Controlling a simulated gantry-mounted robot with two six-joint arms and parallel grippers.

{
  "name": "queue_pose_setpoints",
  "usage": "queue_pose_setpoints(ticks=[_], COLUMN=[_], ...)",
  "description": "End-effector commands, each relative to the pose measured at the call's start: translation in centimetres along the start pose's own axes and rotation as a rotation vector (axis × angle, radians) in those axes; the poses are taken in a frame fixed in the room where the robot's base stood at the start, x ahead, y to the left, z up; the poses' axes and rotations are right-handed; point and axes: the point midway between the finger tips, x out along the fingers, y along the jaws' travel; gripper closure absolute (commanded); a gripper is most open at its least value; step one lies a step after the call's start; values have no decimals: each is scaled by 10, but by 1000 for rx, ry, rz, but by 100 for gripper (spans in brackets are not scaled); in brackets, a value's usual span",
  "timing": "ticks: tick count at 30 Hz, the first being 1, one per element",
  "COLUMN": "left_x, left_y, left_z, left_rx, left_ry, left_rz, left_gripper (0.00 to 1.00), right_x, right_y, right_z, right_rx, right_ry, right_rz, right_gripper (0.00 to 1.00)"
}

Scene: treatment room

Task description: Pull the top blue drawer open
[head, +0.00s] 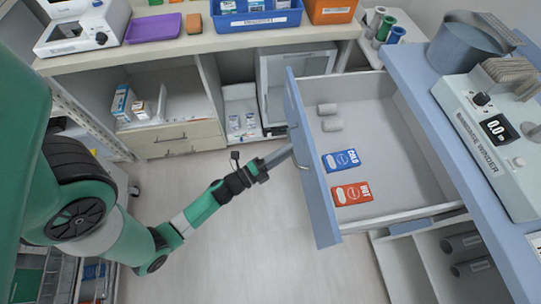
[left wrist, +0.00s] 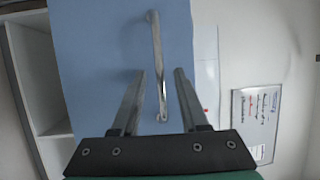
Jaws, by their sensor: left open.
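The top blue drawer (head: 318,200) stands pulled out from under the blue counter, its inside showing in the head view. Its blue front (left wrist: 100,50) fills much of the left wrist view, with a metal bar handle (left wrist: 156,55) on it. My left gripper (head: 284,155) is at the outer face of the drawer front, by the handle. In the left wrist view its two fingers (left wrist: 158,80) are apart, one on each side of the lower part of the handle. I cannot tell whether either finger touches it. My right gripper is not in view.
The drawer holds a blue cold pack (head: 341,160), a red hot pack (head: 351,193) and two pale rolls (head: 330,117). A bandage winder (head: 490,135) stands on the blue counter (head: 410,62). A beige bench (head: 215,40) runs along the back. The floor (head: 250,235) left of the drawer is clear.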

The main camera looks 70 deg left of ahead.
Motion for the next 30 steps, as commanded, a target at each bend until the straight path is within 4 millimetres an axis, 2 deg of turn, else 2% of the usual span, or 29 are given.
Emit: queue_pose_setpoints(ticks=[7, 12, 17, 30], left_x=[-65, -85, -92, -93], left_y=[-3, -2, -1, 0], left_z=[2, 2, 0, 0], left_rx=[-1, 1, 0, -1], left_ry=[-10, -7, -1, 1], left_rz=[3, 0, 0, -1], left_gripper=[56, 56, 56, 56], right_x=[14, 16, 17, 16], right_y=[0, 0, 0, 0], right_z=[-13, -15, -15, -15], right_rx=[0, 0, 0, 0], right_ry=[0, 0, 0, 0], right_rz=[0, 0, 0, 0], right_gripper=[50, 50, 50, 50])
